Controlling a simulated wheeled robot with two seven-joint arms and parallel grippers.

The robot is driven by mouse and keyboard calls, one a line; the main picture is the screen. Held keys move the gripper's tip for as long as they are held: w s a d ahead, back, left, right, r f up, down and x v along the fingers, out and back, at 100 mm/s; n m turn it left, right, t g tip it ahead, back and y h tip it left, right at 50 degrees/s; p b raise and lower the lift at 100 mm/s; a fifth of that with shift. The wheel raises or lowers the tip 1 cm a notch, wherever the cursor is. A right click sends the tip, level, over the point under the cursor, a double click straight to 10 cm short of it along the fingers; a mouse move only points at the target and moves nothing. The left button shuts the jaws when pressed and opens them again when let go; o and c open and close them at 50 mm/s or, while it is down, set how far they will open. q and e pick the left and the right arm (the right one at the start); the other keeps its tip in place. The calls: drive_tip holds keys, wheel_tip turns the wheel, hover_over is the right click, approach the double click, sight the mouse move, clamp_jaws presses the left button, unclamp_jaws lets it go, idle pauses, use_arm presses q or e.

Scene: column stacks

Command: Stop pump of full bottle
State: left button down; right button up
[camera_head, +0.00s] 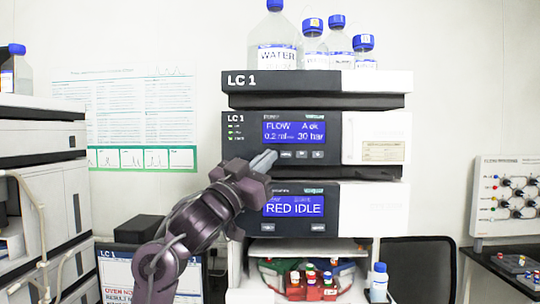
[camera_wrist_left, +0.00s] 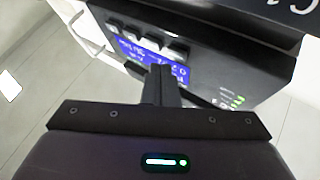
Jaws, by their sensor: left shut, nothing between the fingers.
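The upper LC 1 pump module (camera_head: 360,137) has a blue display (camera_head: 294,129) reading "FLOW", "A ok", "0.2 ml" and "30 bar". A row of small buttons (camera_head: 302,154) sits below it. Several blue-capped bottles stand on top; the largest (camera_head: 276,50) is labelled "WATER", and liquid levels are hard to read. My left gripper (camera_head: 268,158) is shut and empty, its tips at the lower left of the display, by the buttons. In the left wrist view, the shut fingers (camera_wrist_left: 160,82) point at the module face; contact is unclear. My right gripper is not in view.
A lower module (camera_head: 293,207) reads "RED IDLE". Below it is an open bay with red-capped vials (camera_head: 311,280). A small blue-capped bottle (camera_head: 379,282) stands beside the bay. Another instrument stack (camera_head: 40,150) stands at left, and a valve panel (camera_head: 510,195) at right.

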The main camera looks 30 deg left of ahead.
use_arm(q)
drive_tip(key=shift+w+a, duration=0.2)
drive_tip(key=shift+w, duration=0.1)
drive_tip(key=shift+w+a, duration=0.2)
drive_tip(key=shift+w, duration=0.15)
idle(0.7)
drive_tip(key=shift+s, duration=0.1)
drive_tip(key=shift+s+d, duration=0.45)
drive_tip(key=shift+s, duration=0.2)
drive_tip(key=s+d, duration=0.1)
drive_tip(key=s, duration=0.1)
drive_tip(key=s+d, duration=0.1)
drive_tip(key=s, duration=0.1)
drive_tip(key=shift+s+d, duration=0.1)
drive_tip(key=shift+d, duration=0.2)
idle(0.9)
